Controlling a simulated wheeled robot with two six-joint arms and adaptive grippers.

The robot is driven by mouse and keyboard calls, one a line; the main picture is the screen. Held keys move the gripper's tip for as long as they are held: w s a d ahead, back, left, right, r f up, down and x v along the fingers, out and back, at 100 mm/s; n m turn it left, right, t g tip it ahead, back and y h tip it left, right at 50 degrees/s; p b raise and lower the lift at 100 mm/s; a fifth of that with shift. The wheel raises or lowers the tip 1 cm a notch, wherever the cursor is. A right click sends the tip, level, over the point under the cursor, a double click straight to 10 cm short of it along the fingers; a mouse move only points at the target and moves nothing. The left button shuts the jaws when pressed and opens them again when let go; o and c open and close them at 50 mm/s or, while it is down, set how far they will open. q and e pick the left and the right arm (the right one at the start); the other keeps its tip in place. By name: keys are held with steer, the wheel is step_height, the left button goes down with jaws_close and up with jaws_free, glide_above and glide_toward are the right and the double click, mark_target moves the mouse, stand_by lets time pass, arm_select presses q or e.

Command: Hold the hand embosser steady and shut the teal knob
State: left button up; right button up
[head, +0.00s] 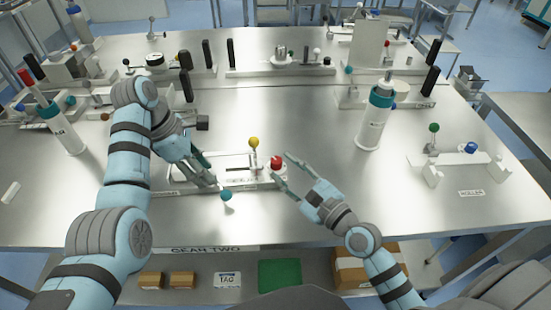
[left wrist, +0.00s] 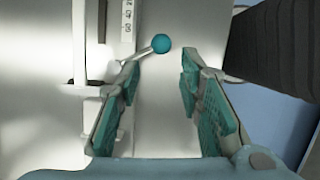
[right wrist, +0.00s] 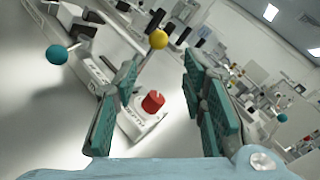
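A low white device (head: 235,168), which may be the hand embosser, lies at the front middle of the table; its label is too small to read. The teal knob (head: 226,196) is a ball on a thin rod at the device's front side. In the left wrist view the teal knob (left wrist: 161,43) is ahead of the open fingers, untouched. My left gripper (head: 208,172) is open over the device's left part. My right gripper (head: 281,169) is open by the device's right end, near its red knob (head: 276,162). The red knob also shows between the fingers in the right wrist view (right wrist: 153,102).
A yellow ball lever (head: 254,142) rises from the device. A white cylinder with a teal band (head: 376,115) stands to the right. A stand with green and blue knobs (head: 455,157) is at the far right. Other devices line the back.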

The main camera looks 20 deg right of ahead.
mark_target(257, 145)
steer(key=x, duration=1.2)
steer(key=shift+w+a+f, duration=0.1)
steer(key=shift+w+a, duration=0.05)
steer(key=shift+a, duration=0.1)
steer(key=shift+w+a, duration=0.1)
steer(key=shift+w, duration=0.25)
steer(key=shift+a, duration=0.1)
jaws_close()
